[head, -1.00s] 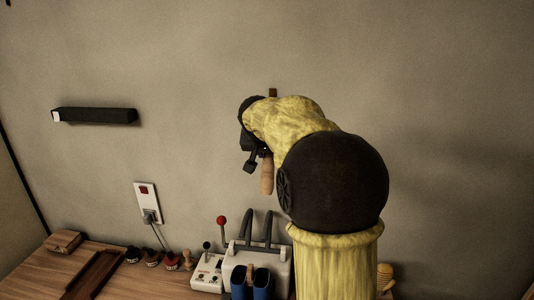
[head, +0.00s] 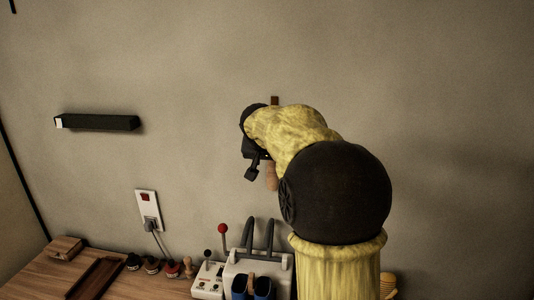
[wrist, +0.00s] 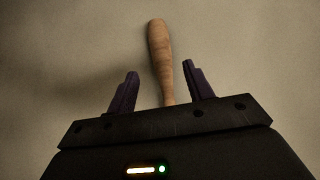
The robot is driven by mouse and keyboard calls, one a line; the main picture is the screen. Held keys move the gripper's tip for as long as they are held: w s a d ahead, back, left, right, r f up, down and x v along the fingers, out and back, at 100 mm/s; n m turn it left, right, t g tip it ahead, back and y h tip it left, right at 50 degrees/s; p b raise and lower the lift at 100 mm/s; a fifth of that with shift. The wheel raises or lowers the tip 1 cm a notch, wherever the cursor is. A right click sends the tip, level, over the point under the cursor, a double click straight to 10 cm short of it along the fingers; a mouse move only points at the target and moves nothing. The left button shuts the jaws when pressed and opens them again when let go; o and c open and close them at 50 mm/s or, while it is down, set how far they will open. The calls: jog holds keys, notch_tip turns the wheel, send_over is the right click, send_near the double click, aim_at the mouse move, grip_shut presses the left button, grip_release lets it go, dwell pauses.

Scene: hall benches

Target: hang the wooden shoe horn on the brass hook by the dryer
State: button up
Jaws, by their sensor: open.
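The wooden shoe horn (wrist: 161,55) is a light brown, rounded length in the wrist view, running out from between my gripper's fingers. My gripper (wrist: 162,85) is open, with one dark finger on each side of the shoe horn and a visible gap to each. In the head view my gripper (head: 254,170) is near the wall, partly hidden by my yellow sleeve, and part of the shoe horn (head: 271,178) shows beside it. A small brown upright piece (head: 274,100) shows on the wall above my wrist. The brass hook itself cannot be made out; my arm covers that area.
A white device with dark upright tubes (head: 258,262), apparently the dryer, stands on the wooden bench below my gripper. A box with a red-knobbed lever (head: 208,278) is beside it. A black wall bar (head: 97,122) and a socket (head: 148,210) are left. The wall between is bare.

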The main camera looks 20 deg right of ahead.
jog(key=b+v, duration=0.3)
jog(key=v, duration=1.4)
jog(key=shift+a, duration=0.2)
jog(key=s+a+f+n+g+y, duration=0.1)
jog(key=a+f+n+g+y, duration=0.25)
jog(key=f, duration=1.75)
jog(key=s+a+f+n, duration=0.1)
jog(key=s+a+f, duration=0.2)
jog(key=s+f, duration=0.4)
jog(key=s+a+f+n+y, duration=0.1)
jog(key=s+a+f+n, duration=0.1)
jog(key=s+f, duration=0.6)
notch_tip(320, 180, down, 4)
jog(key=shift+a+f+g, duration=0.1)
jog(key=shift+a+g, duration=0.35)
jog(key=shift+a, duration=0.3)
jog(key=shift+c, duration=0.2)
